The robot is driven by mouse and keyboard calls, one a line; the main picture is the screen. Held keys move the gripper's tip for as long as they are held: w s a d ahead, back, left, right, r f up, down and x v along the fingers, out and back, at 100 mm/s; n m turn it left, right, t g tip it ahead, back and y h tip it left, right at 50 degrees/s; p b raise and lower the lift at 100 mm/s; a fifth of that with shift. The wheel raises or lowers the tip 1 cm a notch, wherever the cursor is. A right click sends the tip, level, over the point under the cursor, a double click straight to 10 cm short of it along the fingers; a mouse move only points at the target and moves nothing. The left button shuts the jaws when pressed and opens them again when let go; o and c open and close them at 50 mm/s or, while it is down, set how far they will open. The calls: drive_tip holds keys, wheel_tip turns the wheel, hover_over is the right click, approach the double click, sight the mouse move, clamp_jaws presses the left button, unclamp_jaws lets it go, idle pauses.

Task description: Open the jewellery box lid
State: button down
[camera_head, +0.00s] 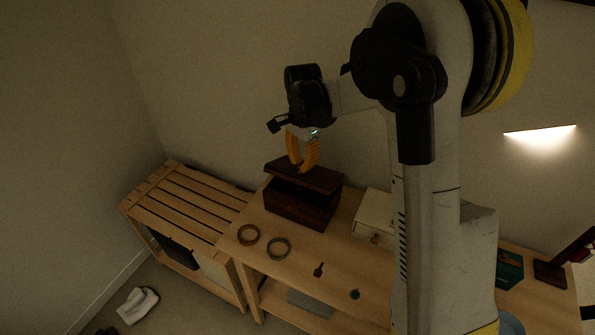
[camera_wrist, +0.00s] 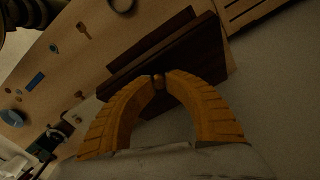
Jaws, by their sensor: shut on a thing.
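The jewellery box (camera_head: 297,209) is dark reddish-brown wood and stands on the wooden table. Its lid (camera_head: 312,178) is slightly raised, with a dark gap between it and the body. My gripper (camera_head: 303,168), with orange fingers, is above the lid, its tips meeting at the lid. In the wrist view the fingertips (camera_wrist: 160,78) are shut on a small round knob (camera_wrist: 158,84) on the lid (camera_wrist: 185,52). The inside of the box is hidden.
A slatted wooden bench (camera_head: 185,205) is at the left; the wall is close behind.

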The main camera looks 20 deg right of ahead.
drive_tip(key=w+d+r+p, duration=0.2)
drive_tip(key=w+d, duration=0.6)
drive_tip(key=d, duration=0.1)
drive_tip(key=shift+w, duration=0.25)
drive_tip(key=shift+d+r, duration=0.1)
idle(0.5)
drive_tip(key=c, duration=1.3)
unclamp_jaws()
drive_tip(key=shift+o, duration=0.2)
wheel_tip(320, 180, up, 12)
drive_tip(key=shift+a, duration=0.2)
drive_tip(key=shift+r, duration=0.1)
